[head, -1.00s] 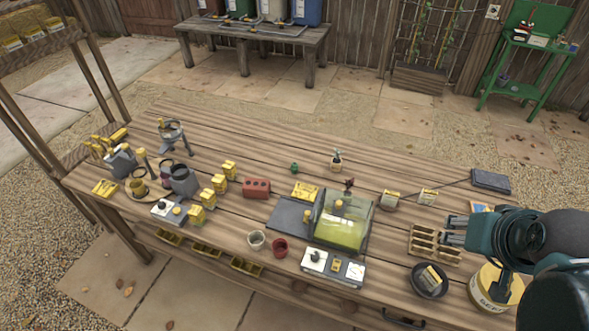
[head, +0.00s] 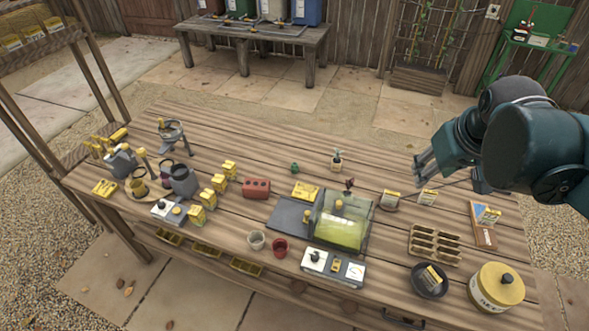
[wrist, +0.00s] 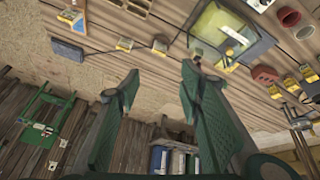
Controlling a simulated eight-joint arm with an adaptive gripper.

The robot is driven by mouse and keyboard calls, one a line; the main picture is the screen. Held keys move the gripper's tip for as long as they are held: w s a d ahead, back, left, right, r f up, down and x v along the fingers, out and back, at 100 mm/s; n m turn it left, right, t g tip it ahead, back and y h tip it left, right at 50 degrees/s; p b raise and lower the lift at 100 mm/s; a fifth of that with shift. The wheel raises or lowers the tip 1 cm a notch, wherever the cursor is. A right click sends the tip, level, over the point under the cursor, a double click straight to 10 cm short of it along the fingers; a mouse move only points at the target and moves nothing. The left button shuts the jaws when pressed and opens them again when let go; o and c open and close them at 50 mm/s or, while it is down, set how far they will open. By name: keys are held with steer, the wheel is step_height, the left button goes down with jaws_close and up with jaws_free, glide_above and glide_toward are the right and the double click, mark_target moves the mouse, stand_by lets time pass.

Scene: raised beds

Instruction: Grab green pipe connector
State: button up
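A small green piece (head: 294,167), which looks like the pipe connector, sits on the wooden table behind the clear-lidded box and right of the red brick. My gripper (head: 424,172) is above the right back part of the table, well to the right of the green piece and apart from it. In the wrist view my gripper (wrist: 160,79) shows two green fingers spread wide with nothing between them. I cannot make out the green piece in the wrist view; the right finger may cover it.
The clear-lidded box (head: 340,222) stands mid-table, with a small bottle (head: 337,162) right of the green piece. The red brick (head: 256,187) is to its left. Seed packets (head: 427,197) stand below my gripper. The table's back strip is mostly clear.

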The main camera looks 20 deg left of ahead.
steer(key=w+a+f+n+g, duration=0.2)
steer(key=w+a+n, duration=0.2)
steer(key=w+a, duration=0.65)
steer(key=n+g, duration=0.3)
steer(key=n, duration=0.6)
glide_above(295, 164)
steer(key=shift+h, duration=0.4)
steer(key=f, duration=2.6)
steer(key=shift+d, duration=0.2)
steer(key=shift+a+f, duration=0.25)
steer(key=shift+f, duration=0.05)
steer(key=shift+f, duration=1.3)
